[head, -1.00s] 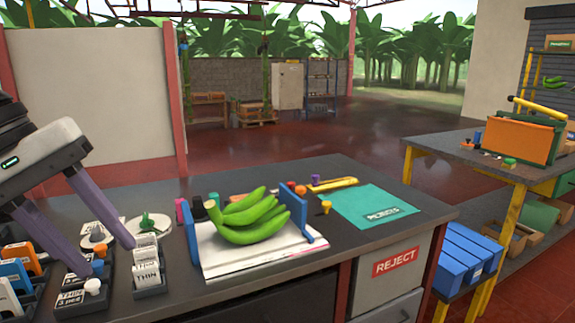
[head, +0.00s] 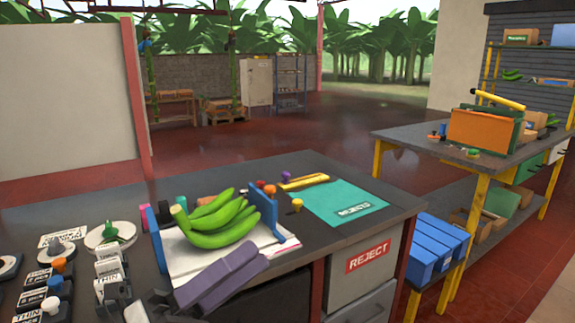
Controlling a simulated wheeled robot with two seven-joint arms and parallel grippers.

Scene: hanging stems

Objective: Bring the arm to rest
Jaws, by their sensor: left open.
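My left gripper (head: 252,258) shows at the bottom of the head view, with its two purple fingers pointing up and to the right. It is open and nothing shows between the fingers. It is in front of the bunch of green bananas (head: 217,219) and overlaps the front edge of the white board (head: 180,258) in the picture. I cannot tell whether it touches the board. The bananas lie on the board between two blue uprights. The rest of my left arm is mostly out of view. My right gripper is not in view.
The dark bench (head: 300,170) carries a teal rejects mat (head: 335,203), a yellow tool (head: 303,182) and several small coloured pegs. Label holders (head: 110,277) crowd the left. Blue crates (head: 437,245) stand right of the bench. A second table (head: 440,150) is beyond.

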